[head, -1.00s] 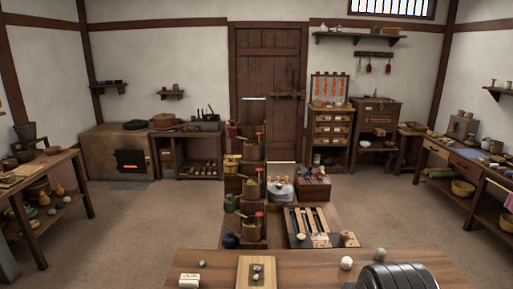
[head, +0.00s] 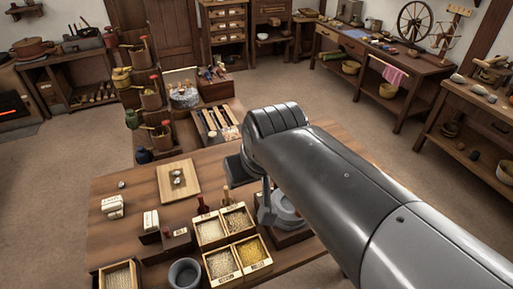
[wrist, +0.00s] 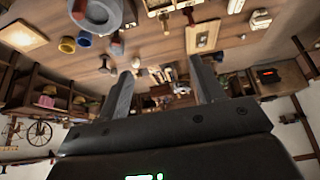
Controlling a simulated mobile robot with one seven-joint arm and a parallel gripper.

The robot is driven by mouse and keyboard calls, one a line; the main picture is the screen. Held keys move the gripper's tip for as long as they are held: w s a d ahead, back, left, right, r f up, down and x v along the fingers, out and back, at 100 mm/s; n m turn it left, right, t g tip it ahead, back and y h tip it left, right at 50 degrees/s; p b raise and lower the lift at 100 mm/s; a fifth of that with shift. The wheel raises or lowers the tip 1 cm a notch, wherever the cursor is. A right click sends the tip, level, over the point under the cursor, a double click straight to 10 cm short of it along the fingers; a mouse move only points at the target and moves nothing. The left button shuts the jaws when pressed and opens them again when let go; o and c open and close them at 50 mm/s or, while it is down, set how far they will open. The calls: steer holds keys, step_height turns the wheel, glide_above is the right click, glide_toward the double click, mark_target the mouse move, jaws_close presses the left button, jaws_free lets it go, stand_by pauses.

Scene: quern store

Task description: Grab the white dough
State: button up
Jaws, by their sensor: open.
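I cannot pick out the white dough for certain in either current view; my arm covers part of the table. A wooden board (head: 190,176) on the table holds a few small pale and dark lumps, too small to name. A small grey ball (head: 122,184) lies to the left of it. My gripper (wrist: 163,68) is open and empty in the wrist view, its two fingers apart. In the head view the hand hangs over the table's right part, right of the board, with one finger (head: 266,206) showing beside the grey round quern (head: 288,208).
Grain boxes (head: 238,222), a grey bowl (head: 185,274) and white labelled blocks (head: 112,206) crowd the front of the table. The table's wood is bare around the board. A stand of buckets (head: 150,98) rises behind it. A workbench (head: 400,75) stands at the back right.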

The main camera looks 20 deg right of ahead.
steer(key=w+d+f, duration=0.2)
steer(key=w+d, duration=0.1)
steer(key=w, duration=0.5)
steer(key=w+d+f+m, duration=0.1)
steer(key=w+d+f, duration=0.1)
steer(key=w, duration=0.6)
steer(key=w+d+f, duration=0.1)
steer(key=w+d, duration=0.2)
steer(key=w, duration=0.6)
steer(key=shift+m+g+h, duration=0.4)
steer(key=shift+m+h, duration=0.1)
steer(key=shift+w+d+f, duration=2.1)
steer(key=shift+w+f, duration=1.1)
steer(key=shift+f, duration=1.7)
steer(key=shift+w+d+f, duration=2.05)
steer(key=shift+w+f, duration=1.2)
steer(key=shift+f, duration=1.65)
steer(key=shift+w+d+f, duration=2.1)
steer(key=shift+w+f, duration=1.1)
steer(key=shift+f, duration=1.7)
steer(key=c, duration=1.1)
